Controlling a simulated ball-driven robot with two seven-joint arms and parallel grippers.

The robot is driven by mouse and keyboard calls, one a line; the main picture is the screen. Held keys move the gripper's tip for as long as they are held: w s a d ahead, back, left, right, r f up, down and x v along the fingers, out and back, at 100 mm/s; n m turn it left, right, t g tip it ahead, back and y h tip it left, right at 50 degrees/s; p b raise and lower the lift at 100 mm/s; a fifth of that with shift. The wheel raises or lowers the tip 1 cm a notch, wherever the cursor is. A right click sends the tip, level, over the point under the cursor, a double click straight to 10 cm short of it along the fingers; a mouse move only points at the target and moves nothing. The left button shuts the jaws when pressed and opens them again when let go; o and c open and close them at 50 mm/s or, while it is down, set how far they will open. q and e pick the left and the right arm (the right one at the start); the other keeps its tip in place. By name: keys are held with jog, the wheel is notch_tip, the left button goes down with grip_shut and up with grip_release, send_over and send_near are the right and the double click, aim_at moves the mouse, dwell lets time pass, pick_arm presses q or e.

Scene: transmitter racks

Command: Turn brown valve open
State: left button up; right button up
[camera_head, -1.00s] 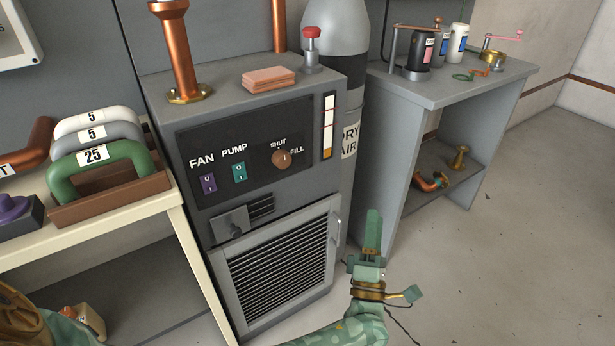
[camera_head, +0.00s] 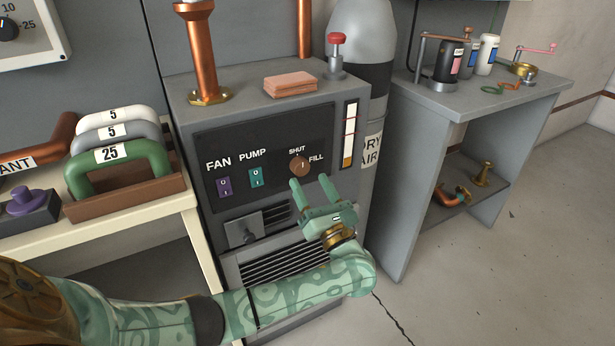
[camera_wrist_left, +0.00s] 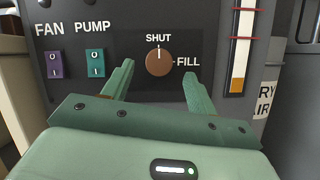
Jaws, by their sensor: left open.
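The brown valve (camera_head: 299,165) is a round knob on the black front panel of the grey cabinet, with the labels SHUT above it and FILL to its right. In the left wrist view the brown valve (camera_wrist_left: 159,62) has its white mark pointing up toward SHUT. My left gripper (camera_head: 310,182) is open and empty, just below and in front of the knob, not touching it. In the left wrist view the fingers of my left gripper (camera_wrist_left: 158,82) stand apart on either side below the knob. My right gripper is not in view.
A purple FAN switch (camera_head: 224,187) and a teal PUMP switch (camera_head: 256,178) sit left of the knob. A vertical gauge (camera_head: 350,134) is to its right. A copper pipe (camera_head: 201,52), pink pads (camera_head: 291,84) and a red-topped valve (camera_head: 337,52) stand on the cabinet.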

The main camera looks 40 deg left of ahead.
aim_at(303, 169)
pick_arm(q)
jog(key=shift+x, duration=1.75)
jog(key=c, duration=1)
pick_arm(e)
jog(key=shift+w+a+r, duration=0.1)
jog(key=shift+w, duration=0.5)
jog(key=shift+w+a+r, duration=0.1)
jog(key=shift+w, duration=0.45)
